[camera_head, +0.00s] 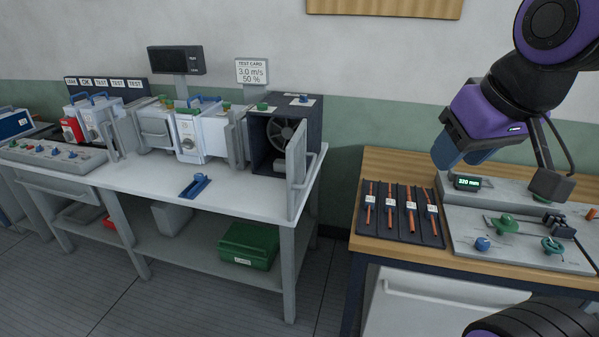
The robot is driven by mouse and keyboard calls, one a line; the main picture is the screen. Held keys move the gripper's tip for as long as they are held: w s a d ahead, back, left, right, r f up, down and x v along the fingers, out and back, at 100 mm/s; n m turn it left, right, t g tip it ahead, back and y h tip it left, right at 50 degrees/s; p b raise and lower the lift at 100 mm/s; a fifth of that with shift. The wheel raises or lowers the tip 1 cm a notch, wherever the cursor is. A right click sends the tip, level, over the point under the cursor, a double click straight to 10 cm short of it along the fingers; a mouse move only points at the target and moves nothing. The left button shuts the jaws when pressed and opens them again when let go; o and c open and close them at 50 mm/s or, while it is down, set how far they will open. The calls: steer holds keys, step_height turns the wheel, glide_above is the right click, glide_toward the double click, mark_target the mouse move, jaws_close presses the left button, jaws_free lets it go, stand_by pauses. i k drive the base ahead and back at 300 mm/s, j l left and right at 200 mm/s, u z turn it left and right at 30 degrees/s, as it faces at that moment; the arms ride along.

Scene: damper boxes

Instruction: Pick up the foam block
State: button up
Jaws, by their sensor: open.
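I cannot pick out a foam block with certainty. A plain grey block (171,217) sits on the lower shelf of the white bench, partly hidden by the bench top, and I cannot tell if it is foam. My gripper (463,156) hangs at the right, above the back left part of the wooden table, with its blue fingers pointing down. It is open, nothing shows between the fingers, and it is far from the grey block.
The white bench (140,183) carries damper boxes (190,135), an open dark fan box (262,160) and a blue tool (195,186). A green case (247,245) sits below. The wooden table (385,162) holds a black rod tray (400,232) and a grey fixture (480,222). A gap separates them.

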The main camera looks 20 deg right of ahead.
mark_target(279, 165)
steer(key=i+j+u, duration=0.45)
steer(key=i+j, duration=0.4)
steer(key=i+u, duration=0.25)
steer(key=i, duration=0.6)
steer(key=i+l, duration=0.1)
steer(key=l, duration=0.15)
